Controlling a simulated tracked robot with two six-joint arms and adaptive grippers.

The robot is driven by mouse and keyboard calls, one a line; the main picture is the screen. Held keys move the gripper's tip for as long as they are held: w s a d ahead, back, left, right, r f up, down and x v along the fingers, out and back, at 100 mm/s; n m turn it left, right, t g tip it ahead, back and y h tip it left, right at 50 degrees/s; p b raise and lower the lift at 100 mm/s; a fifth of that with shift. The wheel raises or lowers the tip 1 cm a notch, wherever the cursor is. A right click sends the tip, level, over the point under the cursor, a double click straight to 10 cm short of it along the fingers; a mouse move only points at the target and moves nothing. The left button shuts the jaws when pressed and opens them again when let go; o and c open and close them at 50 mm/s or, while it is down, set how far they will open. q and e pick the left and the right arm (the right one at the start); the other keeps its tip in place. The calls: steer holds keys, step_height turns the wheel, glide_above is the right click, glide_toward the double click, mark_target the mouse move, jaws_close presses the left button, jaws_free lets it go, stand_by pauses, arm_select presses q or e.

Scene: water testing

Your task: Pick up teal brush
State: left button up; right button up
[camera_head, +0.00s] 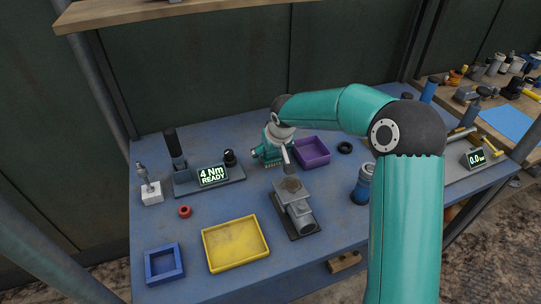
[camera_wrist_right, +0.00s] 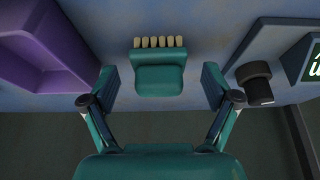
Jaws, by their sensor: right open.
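The teal brush (camera_wrist_right: 159,78), with a row of pale bristles, lies on the blue bench top. In the right wrist view it sits between the two spread fingers of my right gripper (camera_wrist_right: 159,92), with a gap on each side. The gripper is open and empty. In the head view my right gripper (camera_head: 268,151) points down at the back of the bench, and it largely hides the brush there. My left gripper is in neither view.
A purple tray (camera_head: 312,151) stands close to the right of the gripper. A torque display (camera_head: 213,175) and a black knob (camera_head: 230,157) are to its left. A metal vise (camera_head: 295,207) and a yellow tray (camera_head: 236,243) are nearer the front.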

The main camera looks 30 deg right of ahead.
steer(key=shift+w+d+f, duration=0.1)
steer(key=shift+w+f, duration=0.2)
steer(key=shift+f, duration=0.35)
steer(key=c, duration=1.4)
step_height(320, 180, up, 20)
steer(key=shift+r+p, duration=0.1)
steer(key=shift+p, duration=0.45)
steer(key=o, duration=0.8)
steer(key=c, duration=0.9)
